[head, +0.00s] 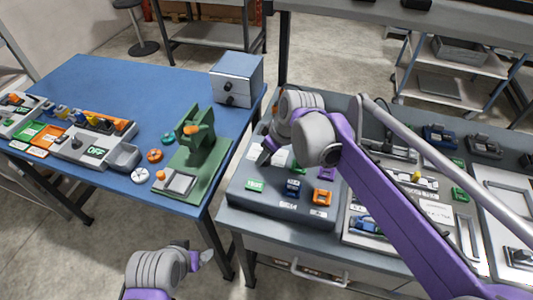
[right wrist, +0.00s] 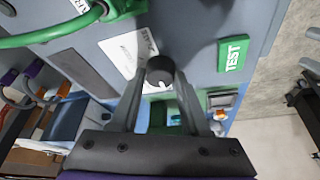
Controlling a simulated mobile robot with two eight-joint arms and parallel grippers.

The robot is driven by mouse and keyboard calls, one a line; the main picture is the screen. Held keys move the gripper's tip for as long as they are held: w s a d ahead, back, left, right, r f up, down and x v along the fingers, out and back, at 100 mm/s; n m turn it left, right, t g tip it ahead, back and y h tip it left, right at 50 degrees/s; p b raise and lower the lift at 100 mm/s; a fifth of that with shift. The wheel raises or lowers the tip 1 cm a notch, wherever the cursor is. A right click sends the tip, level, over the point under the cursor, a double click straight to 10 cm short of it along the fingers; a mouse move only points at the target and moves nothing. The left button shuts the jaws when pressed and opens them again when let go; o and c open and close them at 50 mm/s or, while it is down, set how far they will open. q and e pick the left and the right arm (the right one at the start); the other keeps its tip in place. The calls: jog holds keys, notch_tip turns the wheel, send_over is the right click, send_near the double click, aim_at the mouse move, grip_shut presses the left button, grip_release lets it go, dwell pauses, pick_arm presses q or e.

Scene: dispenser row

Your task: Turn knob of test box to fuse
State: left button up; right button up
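The grey test box (head: 282,208) stands on the right-hand bench, with a green TEST label (head: 255,185) on its near left part. The label also shows in the right wrist view (right wrist: 234,53). My right gripper (head: 268,152) is over the box's left part and hides its knob in the head view. In the right wrist view, a round black knob (right wrist: 160,68) sits between my two right fingertips, one on each side. I cannot tell whether they press on it. No FUSE label can be read. My left gripper (head: 207,256) is low at the bottom, away from the benches; its fingers are unclear.
Blue (head: 292,187), orange (head: 322,197) and purple (head: 327,173) parts sit on the box beside my right gripper. A green cable (right wrist: 45,36) lies near the knob. A blue table (head: 100,85) with a green stand (head: 205,145) is to the left.

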grip_shut()
jog(key=shift+m, duration=0.3)
jog(key=m+t+h+p, duration=0.1)
jog(key=m, duration=0.3)
jog(key=shift+s+a, duration=0.1)
jog(key=shift+a, duration=0.05)
jog(key=shift+m+h+p, duration=0.3)
jog(key=shift+m+h, duration=0.7)
jog(key=shift+m, duration=1.2)
jog(key=shift+t, duration=0.3)
jog(key=o, duration=0.9)
grip_release()
jog(key=shift+c, duration=0.2)
